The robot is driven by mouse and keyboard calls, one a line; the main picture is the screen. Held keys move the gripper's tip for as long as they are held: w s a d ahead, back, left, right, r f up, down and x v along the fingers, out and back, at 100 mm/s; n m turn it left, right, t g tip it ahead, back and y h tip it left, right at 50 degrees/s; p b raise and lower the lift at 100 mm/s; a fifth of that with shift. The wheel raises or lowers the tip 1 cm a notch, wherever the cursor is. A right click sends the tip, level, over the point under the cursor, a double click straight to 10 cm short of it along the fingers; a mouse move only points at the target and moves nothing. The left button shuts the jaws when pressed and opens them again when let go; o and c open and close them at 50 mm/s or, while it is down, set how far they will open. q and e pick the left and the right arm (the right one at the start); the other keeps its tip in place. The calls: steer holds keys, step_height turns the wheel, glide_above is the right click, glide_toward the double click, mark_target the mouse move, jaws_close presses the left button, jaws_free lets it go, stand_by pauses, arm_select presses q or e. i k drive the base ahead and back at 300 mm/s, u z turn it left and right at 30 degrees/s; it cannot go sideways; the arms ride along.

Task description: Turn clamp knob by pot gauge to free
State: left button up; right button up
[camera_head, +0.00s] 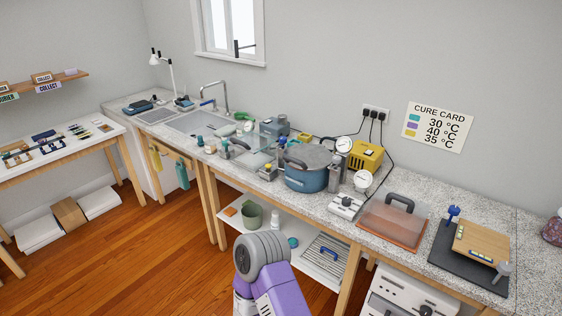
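A blue pot (306,181) with a grey lid (308,156) stands on the speckled counter. A dark handle or knob is on top of the lid. A round white gauge (344,144) sits at the pot's upper right, and a second white gauge (363,180) stands right of the pot. A dark grey upright part (334,178) stands against the pot's right side. Which small part is the clamp knob, and whether it is tight, I cannot tell. A purple and grey arm link of mine reaches up from the bottom, below the pot. Neither gripper shows.
A yellow box (366,155) with cables stands behind the gauges. A white switch box (345,206) and a clear-covered orange tray (394,221) lie to the right. Bottles and small tools crowd the counter left of the pot. A lower shelf (303,258) is below.

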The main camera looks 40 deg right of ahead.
mark_target(336, 160)
steer(key=u, duration=0.25)
steer(key=i, duration=0.55)
steer(key=z, duration=0.8)
steer(key=i, duration=1.5)
steer(key=z, duration=1.2)
